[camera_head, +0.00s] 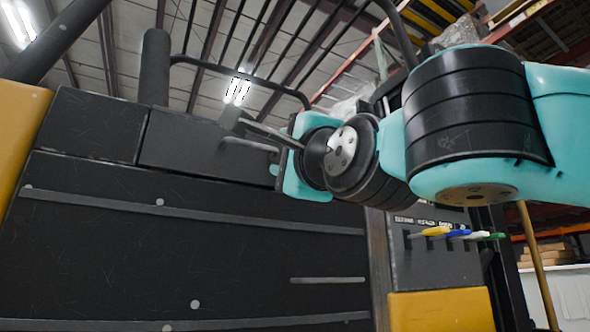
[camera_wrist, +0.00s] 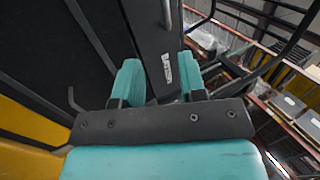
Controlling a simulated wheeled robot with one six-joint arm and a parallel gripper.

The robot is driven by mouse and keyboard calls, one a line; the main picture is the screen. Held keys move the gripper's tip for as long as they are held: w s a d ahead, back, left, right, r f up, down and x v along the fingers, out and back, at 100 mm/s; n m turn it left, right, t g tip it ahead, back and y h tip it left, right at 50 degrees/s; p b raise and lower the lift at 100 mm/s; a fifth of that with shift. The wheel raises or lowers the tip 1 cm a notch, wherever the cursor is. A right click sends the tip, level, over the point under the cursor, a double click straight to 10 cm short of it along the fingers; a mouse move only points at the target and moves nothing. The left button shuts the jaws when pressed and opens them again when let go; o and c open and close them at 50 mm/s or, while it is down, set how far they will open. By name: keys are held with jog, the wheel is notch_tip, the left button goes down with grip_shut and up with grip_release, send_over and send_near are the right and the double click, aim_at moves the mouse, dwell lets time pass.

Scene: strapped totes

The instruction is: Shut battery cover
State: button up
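The dark truck body fills the left of the head view. A raised dark panel (camera_head: 205,145) along its top edge may be the battery cover; I cannot tell for sure, nor whether it is open. Nothing is seen gripped.
A dark handrail (camera_head: 240,75) arches above the panel, and a thick dark post (camera_head: 154,68) stands to its left. Yellow, blue and green handles (camera_head: 455,233) stick out at lower right. Racking (camera_wrist: 265,80) stands to the right in the wrist view.

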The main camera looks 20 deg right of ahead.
jog(key=b+v, duration=0.2)
jog(key=b, duration=0.2)
jog(key=shift+d+f, duration=0.1)
dwell(0.7)
